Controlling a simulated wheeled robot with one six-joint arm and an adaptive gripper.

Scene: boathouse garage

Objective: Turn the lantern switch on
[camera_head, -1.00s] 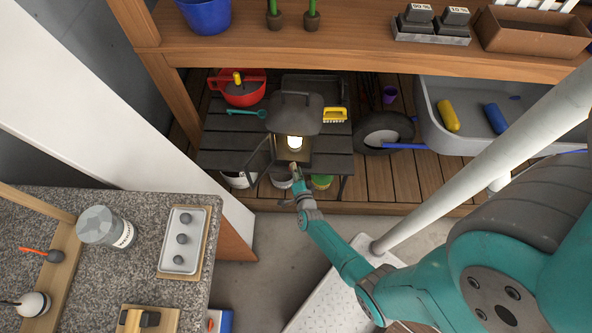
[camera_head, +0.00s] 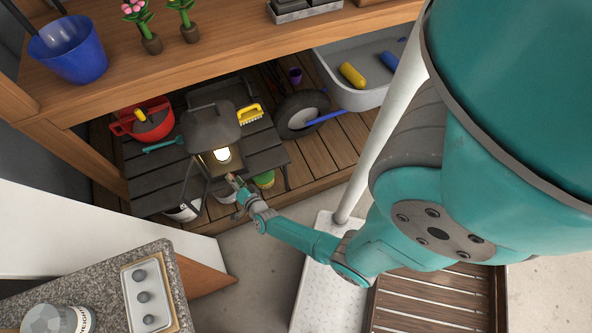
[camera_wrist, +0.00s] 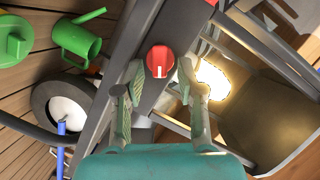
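The dark lantern (camera_head: 211,131) stands on a black slatted table (camera_head: 157,198) under the wooden shelf in the head view. Its lamp (camera_head: 222,154) glows; the glow also shows at the right in the wrist view (camera_wrist: 212,79). A round red knob (camera_wrist: 160,61) with a white mark sits on a dark bar in the wrist view. My gripper (camera_wrist: 161,70) is open, one finger on each side of the knob, with small gaps visible. In the head view my gripper (camera_head: 234,181) is at the lantern's front lower edge, and the knob cannot be made out there.
A red pot (camera_head: 145,121), a teal scoop (camera_head: 163,145) and a yellow brush (camera_head: 250,114) lie around the lantern. A wheelbarrow (camera_head: 350,97) stands to the right. A white pole (camera_head: 380,143) rises beside my arm. A green watering can (camera_wrist: 76,39) shows in the wrist view.

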